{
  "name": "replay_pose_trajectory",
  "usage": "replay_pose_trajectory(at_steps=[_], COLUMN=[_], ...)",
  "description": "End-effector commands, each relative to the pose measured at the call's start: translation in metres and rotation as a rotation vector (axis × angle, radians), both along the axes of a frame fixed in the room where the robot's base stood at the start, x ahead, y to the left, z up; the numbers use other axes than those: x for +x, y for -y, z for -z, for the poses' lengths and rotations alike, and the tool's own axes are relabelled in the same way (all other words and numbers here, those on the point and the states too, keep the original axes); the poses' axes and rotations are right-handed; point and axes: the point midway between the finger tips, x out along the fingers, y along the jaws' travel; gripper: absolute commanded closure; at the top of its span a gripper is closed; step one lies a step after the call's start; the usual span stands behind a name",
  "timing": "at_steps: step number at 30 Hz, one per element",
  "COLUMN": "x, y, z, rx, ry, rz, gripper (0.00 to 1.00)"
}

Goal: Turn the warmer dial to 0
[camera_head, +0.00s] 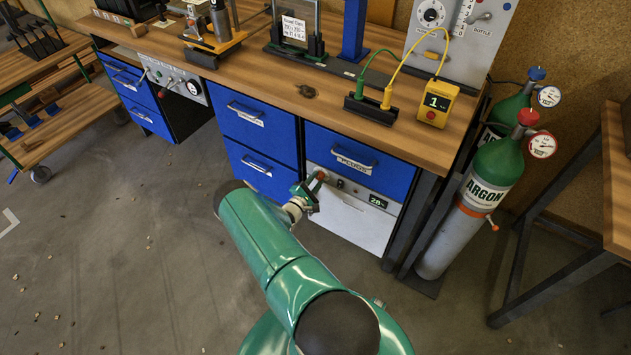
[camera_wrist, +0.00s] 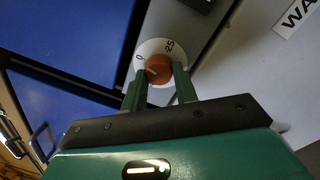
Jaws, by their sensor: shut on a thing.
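The warmer dial (camera_wrist: 158,69) is an orange-red knob on a round white plate (camera_wrist: 149,50) with the marks "0" and "25", seen in the wrist view. A pale pointer line on the knob lies near the "0" side; its exact setting is hard to read. My gripper (camera_wrist: 159,75) is shut on the knob, one green finger on each side. In the head view the dial (camera_head: 321,176) sits at the upper left of the warmer's light grey front (camera_head: 352,216), with my gripper (camera_head: 314,184) at it. A small green display (camera_head: 378,202) on the warmer seems to read "20".
The wooden bench top (camera_head: 260,80) overhangs. Argon cylinders (camera_head: 480,180) stand at the right. The floor in front is mostly clear.

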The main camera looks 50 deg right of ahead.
Motion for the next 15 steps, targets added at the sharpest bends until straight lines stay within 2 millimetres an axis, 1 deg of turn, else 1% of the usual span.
replay_pose_trajectory(at_steps=[6, 15], x=[-0.0005, -0.0008], y=[-0.0004, -0.0004], z=[0.0005, 0.0007], rx=[-0.009, -0.014], ry=[-0.107, -0.16], rz=[-0.001, 0.0], gripper=[0.94, 0.94])
